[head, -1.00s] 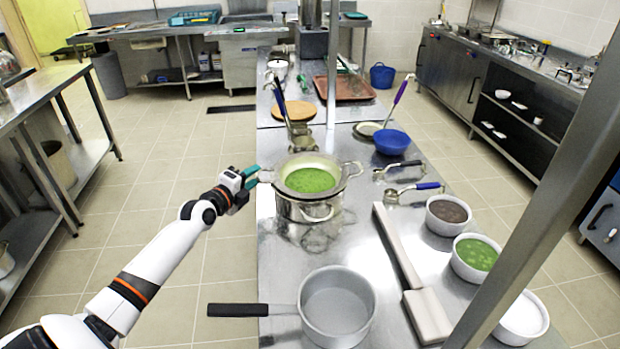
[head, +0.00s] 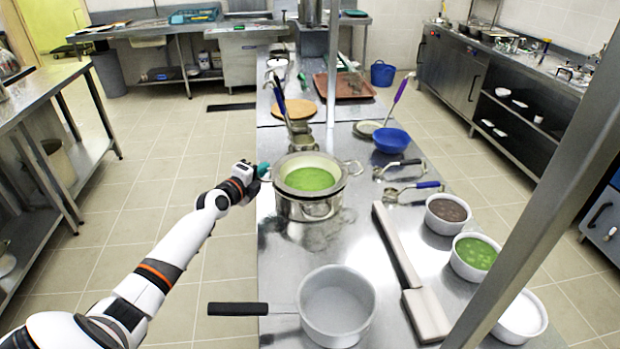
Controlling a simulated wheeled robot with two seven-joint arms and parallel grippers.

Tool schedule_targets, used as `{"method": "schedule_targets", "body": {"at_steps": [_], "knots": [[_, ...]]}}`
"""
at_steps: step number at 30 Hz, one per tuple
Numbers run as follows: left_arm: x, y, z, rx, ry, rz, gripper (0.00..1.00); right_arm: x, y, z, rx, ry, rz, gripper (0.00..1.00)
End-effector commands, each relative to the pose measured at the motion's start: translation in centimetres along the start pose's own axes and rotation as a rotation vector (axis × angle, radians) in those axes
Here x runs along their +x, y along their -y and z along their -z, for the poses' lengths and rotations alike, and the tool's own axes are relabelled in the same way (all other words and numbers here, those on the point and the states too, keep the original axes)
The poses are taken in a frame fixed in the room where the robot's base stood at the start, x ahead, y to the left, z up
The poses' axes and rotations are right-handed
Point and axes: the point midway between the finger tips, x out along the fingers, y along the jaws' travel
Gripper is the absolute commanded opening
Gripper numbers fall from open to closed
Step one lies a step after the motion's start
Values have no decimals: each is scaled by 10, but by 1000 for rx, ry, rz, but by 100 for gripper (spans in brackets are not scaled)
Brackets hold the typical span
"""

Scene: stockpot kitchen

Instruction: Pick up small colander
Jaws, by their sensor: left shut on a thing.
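The small colander (head: 295,160) is a pale, wide-rimmed bowl with green contents showing inside it. It sits at the mouth of a shiny steel pot (head: 307,208) on the near counter. A loop handle shows on its right side. My left gripper (head: 263,171) reaches in from the left at the colander's left side and is shut on its left handle, which the fingers mostly hide. I cannot tell whether the colander touches the pot rim. My right gripper is not in the head view.
A grey saucepan (head: 338,306) stands in front, its handle over the counter's left edge. A long grey paddle (head: 425,313) and bowls, one with green pieces (head: 476,254), lie right. Ladles and a blue bowl (head: 391,141) are behind. A metal post crosses the right side.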

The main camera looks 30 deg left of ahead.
Motion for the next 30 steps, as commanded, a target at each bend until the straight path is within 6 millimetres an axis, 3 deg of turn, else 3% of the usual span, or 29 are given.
{"method": "schedule_targets", "body": {"at_steps": [8,13,21,30], "knots": [[-1,-5,1,6,0,0,0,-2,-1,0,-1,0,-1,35],[-4,-32,6,7,-1,-2,0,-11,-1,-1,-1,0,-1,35],[-10,-80,15,6,-2,-6,0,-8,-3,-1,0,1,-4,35],[-13,-100,19,1,-1,-3,0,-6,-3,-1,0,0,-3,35]]}}
